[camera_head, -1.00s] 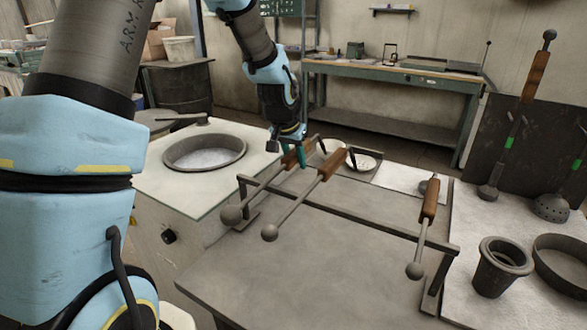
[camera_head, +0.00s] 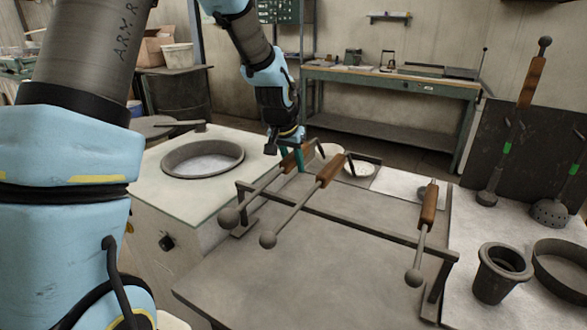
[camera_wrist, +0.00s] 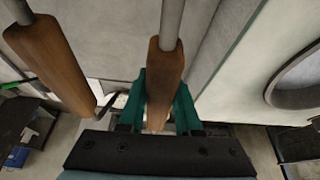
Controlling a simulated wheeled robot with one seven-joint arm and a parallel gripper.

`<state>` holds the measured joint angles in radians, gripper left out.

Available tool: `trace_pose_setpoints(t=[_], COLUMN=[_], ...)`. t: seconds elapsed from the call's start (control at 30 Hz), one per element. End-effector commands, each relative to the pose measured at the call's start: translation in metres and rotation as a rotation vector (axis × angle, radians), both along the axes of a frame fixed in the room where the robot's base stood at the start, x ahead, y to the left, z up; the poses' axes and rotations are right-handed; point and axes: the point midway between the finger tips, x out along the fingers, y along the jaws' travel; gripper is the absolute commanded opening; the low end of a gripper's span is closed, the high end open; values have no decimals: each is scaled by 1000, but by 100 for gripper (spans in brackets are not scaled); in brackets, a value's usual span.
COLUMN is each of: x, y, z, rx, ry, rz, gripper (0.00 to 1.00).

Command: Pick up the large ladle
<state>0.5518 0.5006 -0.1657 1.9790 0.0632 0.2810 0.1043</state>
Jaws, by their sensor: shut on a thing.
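Three ladles with brown wooden handles and round grey heads lie across a dark metal rack (camera_head: 340,222). The left one (camera_head: 229,217) has the head that looks largest. My gripper (camera_head: 293,162) is shut on its wooden handle, near the far end. In the wrist view the handle (camera_wrist: 162,80) lies between the green fingers of my gripper (camera_wrist: 160,100). The ladle looks at or just above the rack bar; a clear gap cannot be told. The middle ladle (camera_head: 268,239) lies close to its right, and its handle (camera_wrist: 55,65) shows left of my fingers. The right ladle (camera_head: 427,205) lies apart.
A round basin (camera_head: 203,158) in a pale-topped unit stands to the left. A grey pot (camera_head: 502,270) and a round pan (camera_head: 566,262) stand at the right. Two tall tools, one a ladle (camera_head: 488,197), lean on a dark board. The table front (camera_head: 280,290) is clear.

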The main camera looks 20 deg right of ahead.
Motion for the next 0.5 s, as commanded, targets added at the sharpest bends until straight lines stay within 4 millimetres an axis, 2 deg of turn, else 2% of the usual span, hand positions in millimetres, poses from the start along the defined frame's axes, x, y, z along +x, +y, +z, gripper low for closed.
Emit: trace_pose_setpoints(t=[0.17, 0.5], x=[2, 2], y=[-2, -1], z=[33, 113], rx=[-7, -7], ry=[-10, -10], rz=[0, -1], gripper=[0, 0])
